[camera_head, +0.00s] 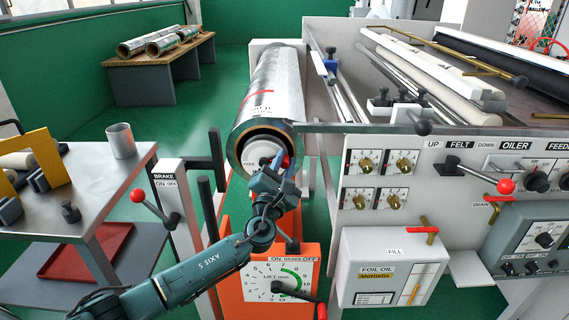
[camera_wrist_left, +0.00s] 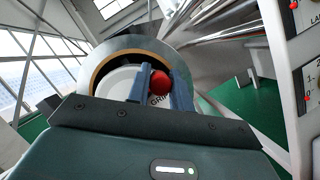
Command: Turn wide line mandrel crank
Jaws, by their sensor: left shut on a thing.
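The foil roll (camera_head: 272,92) lies on the machine's left side with its end facing me; the roll end also shows in the left wrist view (camera_wrist_left: 110,50). A white round mandrel face (camera_head: 254,155) sits inside the brown core, with FREE lettering in the head view. In the left wrist view the white face (camera_wrist_left: 120,78) has partly covered GRIP lettering. The crank's red knob (camera_wrist_left: 160,82) is between the blue fingers of my left gripper (camera_wrist_left: 160,88). In the head view my left gripper (camera_head: 281,168) is at the roll's end, shut on the knob, hiding most of the crank.
A brake post (camera_head: 166,178) with a red-knobbed lever stands left of my arm. An orange lift panel (camera_head: 262,262) is below it. The control panel (camera_head: 400,165) is at right. A metal side table (camera_head: 95,190) with a cup (camera_head: 121,140) is at left.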

